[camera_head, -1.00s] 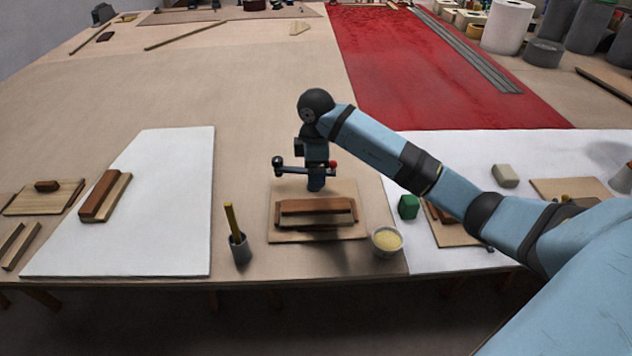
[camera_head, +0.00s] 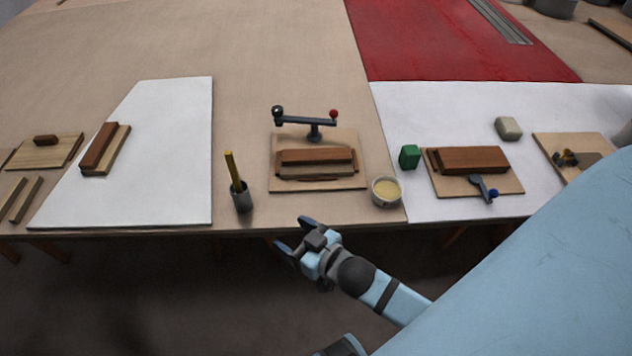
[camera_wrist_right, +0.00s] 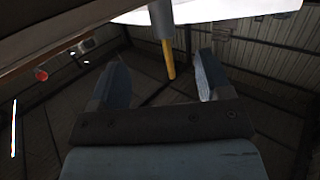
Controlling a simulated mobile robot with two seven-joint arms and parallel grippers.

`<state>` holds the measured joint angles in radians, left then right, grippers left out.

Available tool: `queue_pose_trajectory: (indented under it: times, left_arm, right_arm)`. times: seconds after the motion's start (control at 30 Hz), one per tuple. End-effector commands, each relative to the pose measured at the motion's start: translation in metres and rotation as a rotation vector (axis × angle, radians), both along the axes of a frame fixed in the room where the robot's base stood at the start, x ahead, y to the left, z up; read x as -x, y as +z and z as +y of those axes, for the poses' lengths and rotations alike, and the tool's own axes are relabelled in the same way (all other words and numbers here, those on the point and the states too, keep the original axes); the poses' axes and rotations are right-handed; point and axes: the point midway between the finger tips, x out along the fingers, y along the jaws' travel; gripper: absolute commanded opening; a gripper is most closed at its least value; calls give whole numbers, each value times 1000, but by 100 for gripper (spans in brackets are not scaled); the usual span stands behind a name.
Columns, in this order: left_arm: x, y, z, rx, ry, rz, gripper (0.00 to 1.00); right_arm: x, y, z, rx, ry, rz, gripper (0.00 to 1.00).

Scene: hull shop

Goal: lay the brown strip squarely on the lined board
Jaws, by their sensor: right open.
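Several brown pieces show in the head view, and I cannot tell for sure which is the task's strip. One brown strip (camera_head: 316,155) lies lengthwise on the middle wooden board (camera_head: 345,183), in front of a red-knobbed lever (camera_head: 305,120). Another brown block (camera_head: 473,158) lies on the right board (camera_head: 448,187). A third (camera_head: 99,146) lies along a pale wood block. I cannot make out which board is lined. My right gripper (camera_head: 293,232) is open and empty, in front of the table's front edge. It also shows in the right wrist view (camera_wrist_right: 162,72). My left gripper is out of view.
A grey cup (camera_head: 241,199) with a yellow stick and a tub of yellowish stuff (camera_head: 386,192) stand near the front edge. A green block (camera_head: 409,157) stands right of the middle board. The white sheet (camera_head: 165,170) is mostly clear.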

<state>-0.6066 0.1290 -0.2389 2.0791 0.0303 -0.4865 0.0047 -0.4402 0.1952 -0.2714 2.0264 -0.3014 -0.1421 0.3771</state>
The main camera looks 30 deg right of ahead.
Motion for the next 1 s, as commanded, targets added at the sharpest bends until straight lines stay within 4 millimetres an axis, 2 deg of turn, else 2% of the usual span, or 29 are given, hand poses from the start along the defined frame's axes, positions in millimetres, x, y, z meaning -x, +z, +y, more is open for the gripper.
queue_pose_trajectory:
  times: [0.03, 0.1, 0.2, 0.3, 0.57, 0.67, 0.73, 0.9, 1.0]
  left_arm:
    - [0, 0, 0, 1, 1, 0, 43]
    - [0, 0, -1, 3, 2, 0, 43]
    - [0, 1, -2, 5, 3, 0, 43]
    - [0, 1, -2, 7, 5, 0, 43]
    - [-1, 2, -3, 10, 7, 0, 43]
    - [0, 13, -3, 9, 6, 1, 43]
    - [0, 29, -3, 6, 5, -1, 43]
    - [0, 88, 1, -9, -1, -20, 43]
    - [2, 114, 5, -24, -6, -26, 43]
  right_arm:
    - [23, -22, -1, 12, -29, 121, 72]
    - [49, -46, -1, 36, -34, 262, 72]
    - [76, -65, 3, 54, -13, 388, 72]
    - [88, -73, 5, 63, 2, 439, 72]
    - [88, -73, 5, 65, 5, 443, 72]
    - [88, -62, 5, 67, 5, 441, 72]
    - [89, -47, 4, 71, 5, 440, 72]
    - [91, 7, 0, 85, 5, 432, 72]
    - [92, 36, -2, 95, 4, 424, 72]
